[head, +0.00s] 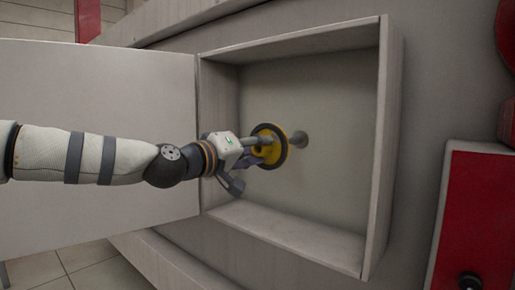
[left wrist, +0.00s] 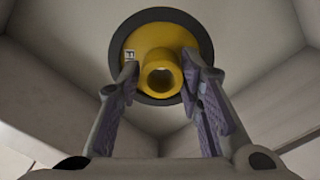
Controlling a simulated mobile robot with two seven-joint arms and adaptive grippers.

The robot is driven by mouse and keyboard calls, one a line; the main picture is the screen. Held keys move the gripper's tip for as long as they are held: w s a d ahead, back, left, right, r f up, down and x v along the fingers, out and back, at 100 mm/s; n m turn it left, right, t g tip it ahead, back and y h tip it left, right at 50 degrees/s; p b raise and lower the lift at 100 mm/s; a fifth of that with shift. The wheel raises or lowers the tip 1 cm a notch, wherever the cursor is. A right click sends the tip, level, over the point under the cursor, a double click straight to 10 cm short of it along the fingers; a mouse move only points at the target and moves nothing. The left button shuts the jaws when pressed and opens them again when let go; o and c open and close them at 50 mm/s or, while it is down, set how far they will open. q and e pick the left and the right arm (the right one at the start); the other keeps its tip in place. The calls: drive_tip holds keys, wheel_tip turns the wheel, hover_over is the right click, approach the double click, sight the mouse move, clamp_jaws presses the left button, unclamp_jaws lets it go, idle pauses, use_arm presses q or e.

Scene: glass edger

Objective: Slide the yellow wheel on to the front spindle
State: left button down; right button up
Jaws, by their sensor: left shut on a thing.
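The yellow wheel (head: 264,132) has a dark rim and a yellow hub. It is inside the open box, upright, with its face turned toward my left gripper (head: 256,149). In the left wrist view the wheel (left wrist: 157,38) shows its hub with an open bore between the two fingers of the gripper (left wrist: 164,88). The gripper is shut on the hub. The front spindle (head: 301,139) is a short grey stub on the back wall, just right of the wheel. The wheel partly hides it, and I cannot tell whether they touch. My right gripper is not in view.
An open door panel (head: 100,90) lies behind my left arm. A red and white unit (head: 480,215) stands at the lower right. The box's right half is clear.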

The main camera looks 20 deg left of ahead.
sight(291, 139)
use_arm(q)
drive_tip(key=x, duration=0.2)
drive_tip(key=b+x, duration=0.1)
drive_tip(key=x, duration=0.1)
drive_tip(key=shift+w+f, duration=0.1)
drive_tip(key=shift+f, duration=0.1)
drive_tip(key=shift+w+d+r+b, duration=0.2)
drive_tip(key=shift+w+b, duration=0.05)
drive_tip(key=shift+w, duration=0.15)
drive_tip(key=shift+w+d+r+b, duration=0.2)
drive_tip(key=shift+w, duration=0.2)
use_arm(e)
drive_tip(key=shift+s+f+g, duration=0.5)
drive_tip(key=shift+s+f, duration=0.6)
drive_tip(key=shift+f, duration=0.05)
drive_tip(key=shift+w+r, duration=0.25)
use_arm(q)
drive_tip(key=shift+w+d+f, duration=0.1)
drive_tip(key=shift+w, duration=0.2)
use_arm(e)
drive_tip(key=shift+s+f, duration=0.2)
use_arm(q)
drive_tip(key=shift+b+x, duration=1.25)
drive_tip(key=shift+x, duration=2.2)
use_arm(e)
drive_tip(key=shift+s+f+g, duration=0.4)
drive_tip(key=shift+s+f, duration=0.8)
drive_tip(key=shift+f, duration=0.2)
